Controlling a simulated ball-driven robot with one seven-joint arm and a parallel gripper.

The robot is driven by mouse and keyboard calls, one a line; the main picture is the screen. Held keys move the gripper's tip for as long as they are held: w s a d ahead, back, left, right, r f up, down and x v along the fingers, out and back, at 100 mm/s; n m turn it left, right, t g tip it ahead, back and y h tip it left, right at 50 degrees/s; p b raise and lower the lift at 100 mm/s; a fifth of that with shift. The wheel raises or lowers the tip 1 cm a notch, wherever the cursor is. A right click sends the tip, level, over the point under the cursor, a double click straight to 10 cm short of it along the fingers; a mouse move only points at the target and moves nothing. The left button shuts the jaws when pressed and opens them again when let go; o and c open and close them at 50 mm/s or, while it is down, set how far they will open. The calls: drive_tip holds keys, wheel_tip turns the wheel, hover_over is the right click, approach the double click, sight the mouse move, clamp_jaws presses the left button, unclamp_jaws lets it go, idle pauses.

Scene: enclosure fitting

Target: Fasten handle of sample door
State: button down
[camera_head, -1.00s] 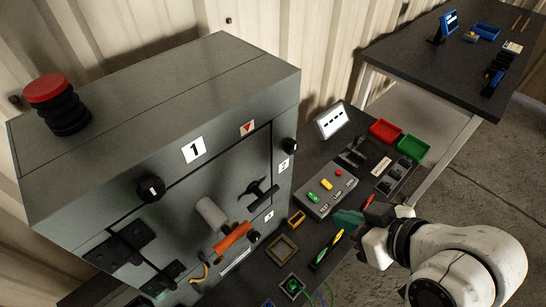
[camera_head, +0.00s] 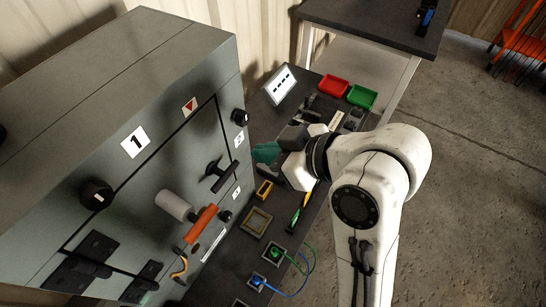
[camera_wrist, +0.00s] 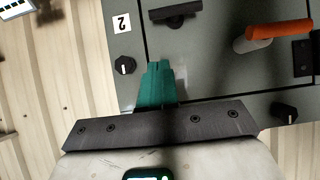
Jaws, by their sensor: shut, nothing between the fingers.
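The grey enclosure's front door (camera_head: 185,160) sits flush in its frame. A black T-shaped handle (camera_head: 219,178) is on the door near its right edge; it also shows at the top of the wrist view (camera_wrist: 175,13), its bar roughly level there. An orange handle (camera_head: 201,225) and a pale cylinder (camera_head: 174,204) stick out lower on the door. My gripper (camera_head: 265,153) has teal fingers, shut and empty, to the right of the T-handle and apart from it. In the wrist view the fingers (camera_wrist: 158,80) point towards the T-handle.
Black knobs (camera_head: 239,117) (camera_head: 97,194) stand out beside the door. The bench right of the enclosure holds a small screen (camera_head: 282,85), a red tray (camera_head: 333,86), a green tray (camera_head: 362,97) and sockets with cables (camera_head: 274,252). Open floor lies to the right.

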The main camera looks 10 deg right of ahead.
drive_tip(key=w+a+f+b, duration=0.3)
drive_tip(key=a+f+b, duration=0.1)
drive_tip(key=f+b, duration=0.3)
drive_tip(key=shift+w+a+f+b, duration=0.2)
drive_tip(key=shift+w+a+b, duration=0.15)
drive_tip(key=shift+b, duration=0.1)
idle(0.4)
drive_tip(key=shift+f+p, duration=0.1)
drive_tip(key=shift+p, duration=0.25)
